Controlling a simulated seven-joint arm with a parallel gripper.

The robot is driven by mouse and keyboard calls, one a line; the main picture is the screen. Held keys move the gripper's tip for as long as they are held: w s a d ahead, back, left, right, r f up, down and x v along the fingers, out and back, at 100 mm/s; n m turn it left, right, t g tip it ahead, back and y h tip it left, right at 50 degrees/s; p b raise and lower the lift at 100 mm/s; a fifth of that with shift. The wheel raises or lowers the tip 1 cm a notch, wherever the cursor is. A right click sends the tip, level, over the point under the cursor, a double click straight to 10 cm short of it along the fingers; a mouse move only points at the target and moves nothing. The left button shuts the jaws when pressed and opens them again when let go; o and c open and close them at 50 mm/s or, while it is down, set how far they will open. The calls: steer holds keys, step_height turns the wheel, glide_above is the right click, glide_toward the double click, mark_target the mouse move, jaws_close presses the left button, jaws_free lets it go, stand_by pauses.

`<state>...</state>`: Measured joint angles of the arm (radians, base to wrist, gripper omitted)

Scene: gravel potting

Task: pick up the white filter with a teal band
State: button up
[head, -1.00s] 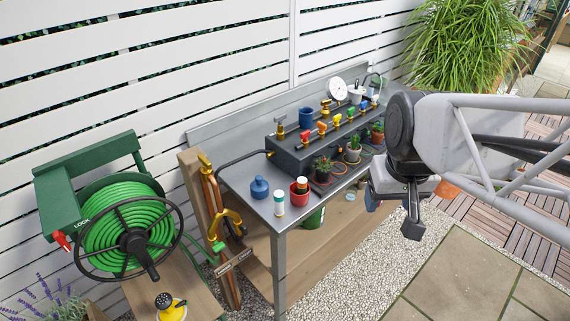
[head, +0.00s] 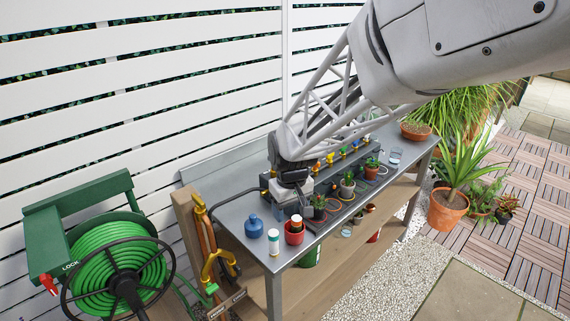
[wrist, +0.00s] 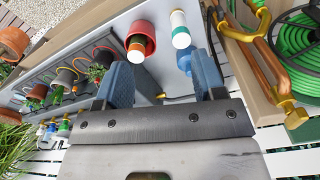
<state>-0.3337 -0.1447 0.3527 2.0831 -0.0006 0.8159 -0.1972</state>
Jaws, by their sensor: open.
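The white filter with a teal band (head: 273,242) stands upright near the front left corner of the grey bench. In the wrist view the filter (wrist: 181,33) shows its white end, beyond the gap between my fingers and apart from them. My gripper (wrist: 163,75) is open, with nothing between its fingers. In the head view my gripper (head: 294,190) hangs over the bench, behind and right of the filter; its fingertips are hard to make out there.
A red pot (head: 294,236) holding an orange-banded item stands close right of the filter. A blue bottle (head: 253,226) stands close behind-left. Potted plants and a valve manifold lie further right. A hose reel (head: 118,272) stands left.

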steer(key=n, duration=0.1)
glide_above(273, 232)
step_height(273, 232, down, 4)
steer(key=shift+w+f, duration=0.1)
steer(key=shift+f, duration=0.15)
steer(key=shift+f, duration=1.25)
steer(key=shift+f, duration=2.65)
jaws_close()
steer(key=shift+r, duration=0.15)
